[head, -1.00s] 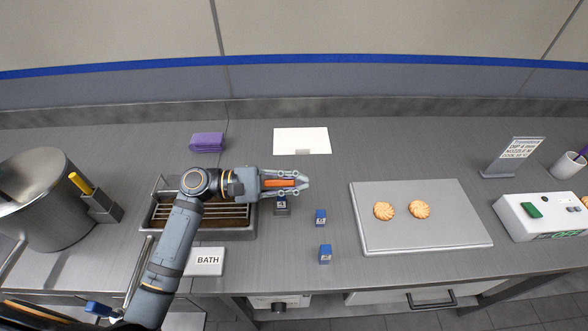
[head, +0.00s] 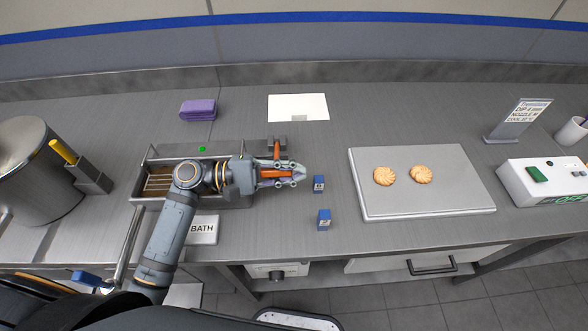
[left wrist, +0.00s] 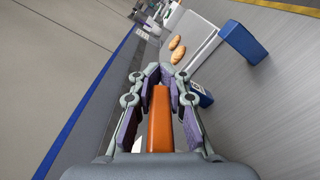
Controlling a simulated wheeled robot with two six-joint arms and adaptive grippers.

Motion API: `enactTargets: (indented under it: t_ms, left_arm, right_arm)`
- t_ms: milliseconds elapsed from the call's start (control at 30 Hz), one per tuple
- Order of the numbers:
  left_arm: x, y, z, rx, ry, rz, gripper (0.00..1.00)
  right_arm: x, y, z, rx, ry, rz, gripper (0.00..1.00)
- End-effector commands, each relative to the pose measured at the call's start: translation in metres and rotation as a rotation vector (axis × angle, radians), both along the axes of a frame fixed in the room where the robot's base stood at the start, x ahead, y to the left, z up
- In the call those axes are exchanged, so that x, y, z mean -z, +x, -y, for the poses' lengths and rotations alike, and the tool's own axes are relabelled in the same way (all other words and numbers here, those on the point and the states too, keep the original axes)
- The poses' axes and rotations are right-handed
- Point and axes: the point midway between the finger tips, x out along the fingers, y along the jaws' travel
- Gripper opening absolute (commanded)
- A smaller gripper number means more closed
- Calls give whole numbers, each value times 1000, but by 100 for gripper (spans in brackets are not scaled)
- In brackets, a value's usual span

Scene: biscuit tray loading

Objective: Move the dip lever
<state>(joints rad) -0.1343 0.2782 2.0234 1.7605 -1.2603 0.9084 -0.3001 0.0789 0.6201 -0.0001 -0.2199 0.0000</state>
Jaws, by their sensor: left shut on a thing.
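The orange dip lever (head: 277,149) rises from a dark bracket at the right end of the dip bath (head: 240,201). My left gripper (head: 297,174) is shut on the lever, with an orange length lying between its fingers. In the left wrist view, the orange lever (left wrist: 160,122) runs between the purple-padded fingers of my left gripper (left wrist: 159,78). My left arm covers much of the bath; its rack (head: 158,183) shows at the left end. A small green light (head: 201,149) shows at the bath's back edge. My right gripper is out of view.
Two blue blocks (head: 319,184) (head: 324,220) stand right of the gripper. A tray (head: 450,205) with two biscuits (head: 384,176) (head: 421,174) lies farther right. A pot (head: 30,175) is at left, a purple cloth (head: 198,110) behind, and a BATH sign (head: 203,230) in front.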

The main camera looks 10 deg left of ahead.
Motion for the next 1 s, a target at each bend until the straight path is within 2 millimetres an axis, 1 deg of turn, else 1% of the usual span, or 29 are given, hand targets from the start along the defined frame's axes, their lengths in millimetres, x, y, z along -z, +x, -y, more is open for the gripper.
enactTargets:
  t_ms: [167,200,367,400,600,700,900,1000]
  left_arm:
    - [2,0,0,-1,2,-6,0]
    - [2,0,0,-1,2,-6,16]
    - [1,0,0,-1,1,-4,38]
    - [1,0,0,-1,1,-4,40]
    - [1,0,0,-1,0,-2,40]
    - [0,0,0,-1,0,-2,40]
    - [0,0,0,-1,0,-1,40]
    - [-5,2,0,-1,1,0,40]
  right_arm:
    - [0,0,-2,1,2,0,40]
    - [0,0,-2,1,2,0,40]
    - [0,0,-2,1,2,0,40]
    - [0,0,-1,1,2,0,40]
    - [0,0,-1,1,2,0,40]
    - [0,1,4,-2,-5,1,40]
    - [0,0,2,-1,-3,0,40]
    - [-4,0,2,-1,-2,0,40]
